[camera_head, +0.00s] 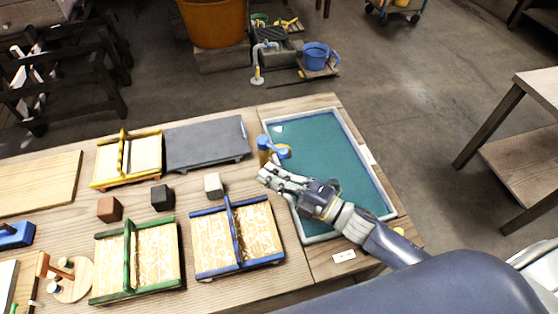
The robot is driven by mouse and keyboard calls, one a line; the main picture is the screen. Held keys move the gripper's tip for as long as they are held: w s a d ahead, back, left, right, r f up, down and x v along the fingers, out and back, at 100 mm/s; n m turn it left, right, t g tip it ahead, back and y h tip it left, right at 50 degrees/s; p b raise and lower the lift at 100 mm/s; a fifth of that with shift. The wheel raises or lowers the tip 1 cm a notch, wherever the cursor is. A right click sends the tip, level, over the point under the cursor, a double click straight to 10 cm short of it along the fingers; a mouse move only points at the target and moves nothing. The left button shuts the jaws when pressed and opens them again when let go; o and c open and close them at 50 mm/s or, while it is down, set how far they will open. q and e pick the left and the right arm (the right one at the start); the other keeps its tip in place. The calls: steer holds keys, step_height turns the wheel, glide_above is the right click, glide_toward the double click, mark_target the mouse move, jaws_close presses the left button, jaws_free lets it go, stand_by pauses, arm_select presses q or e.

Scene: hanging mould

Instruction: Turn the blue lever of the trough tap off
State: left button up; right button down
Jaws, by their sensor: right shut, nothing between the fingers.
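The trough (375,180) is a grey-rimmed basin with a teal inside, set in the right end of the workbench. Its tap (263,157) is a short brass-coloured post at the trough's left rim. My right gripper (266,175) comes in from the lower right across the trough. It is shut and empty, with its tips just in front of the tap's base. I cannot tell whether it touches the tap. My left gripper is not in view.
Left of the trough lie a blue-edged mould (212,240), a green-edged mould (155,262), a yellow-edged mould (110,165) and a grey slab (205,143). A white label (344,256) lies at the bench's front.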

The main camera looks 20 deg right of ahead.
mark_target(273, 147)
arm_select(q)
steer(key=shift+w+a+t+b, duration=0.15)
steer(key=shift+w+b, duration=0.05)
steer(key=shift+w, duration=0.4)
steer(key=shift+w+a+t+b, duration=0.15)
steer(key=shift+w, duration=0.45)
arm_select(e)
steer(key=shift+n+g+y, duration=0.7)
steer(key=w+d, duration=0.2)
steer(key=d, duration=0.1)
steer(key=w+d, duration=0.1)
steer(key=d, duration=0.1)
steer(key=shift+w+f, duration=0.1)
steer(key=shift+f, duration=0.25)
steer(key=shift+a, duration=0.1)
